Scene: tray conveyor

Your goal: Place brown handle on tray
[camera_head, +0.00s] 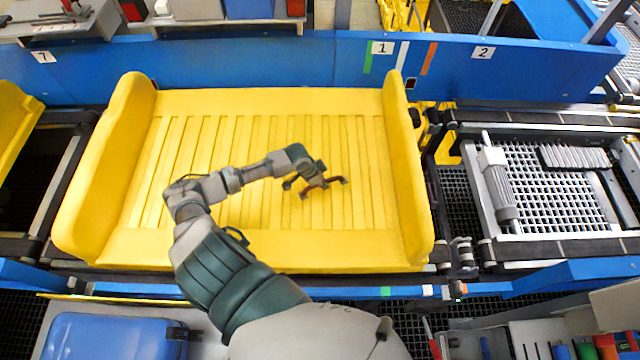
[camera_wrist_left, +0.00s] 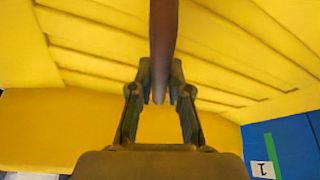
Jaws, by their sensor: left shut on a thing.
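The brown handle (camera_head: 325,184) is a small curved piece in the head view, at the end of my left arm. My left gripper (camera_head: 306,180) is shut on it. In the left wrist view the brown handle (camera_wrist_left: 163,45) runs up from between the two fingertips of my left gripper (camera_wrist_left: 160,92). The yellow tray (camera_head: 270,247) is a wide ribbed tray with raised left and right ends. The handle is over the right half of its ribbed floor; whether it touches the floor I cannot tell. My right gripper is not in view.
A blue rail (camera_head: 230,62) with number signs runs behind the tray. A conveyor frame with a grey roller (camera_head: 499,190) lies to the right. A blue case (camera_head: 110,335) is at the front left. Most of the tray floor is bare.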

